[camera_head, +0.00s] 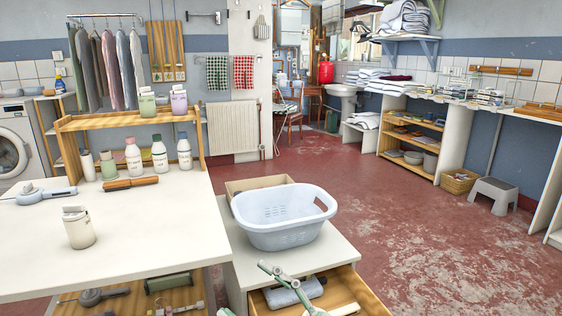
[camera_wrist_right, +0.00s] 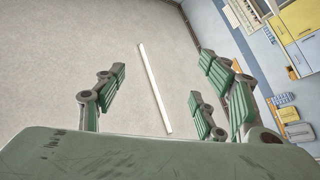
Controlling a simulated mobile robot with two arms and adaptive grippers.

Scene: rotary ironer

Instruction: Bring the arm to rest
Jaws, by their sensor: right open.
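The green and grey fingers of my right gripper (camera_head: 281,279) show at the bottom of the head view, in front of the pulled-out drawer (camera_head: 372,296). In the right wrist view my right gripper (camera_wrist_right: 163,85) has its green-padded fingers spread apart with nothing between them. Behind the fingers is a pale ceiling with a long white light strip (camera_wrist_right: 154,87). My left gripper is not in the head view.
A pale blue laundry basket (camera_head: 284,236) stands on the cabinet behind the drawer. The white table (camera_head: 140,225) at left carries a jar (camera_head: 78,228), bottles and a wooden-handled roller (camera_head: 130,183). The red floor (camera_head: 425,245) at right is mostly clear, with a grey stool (camera_head: 495,190) further back.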

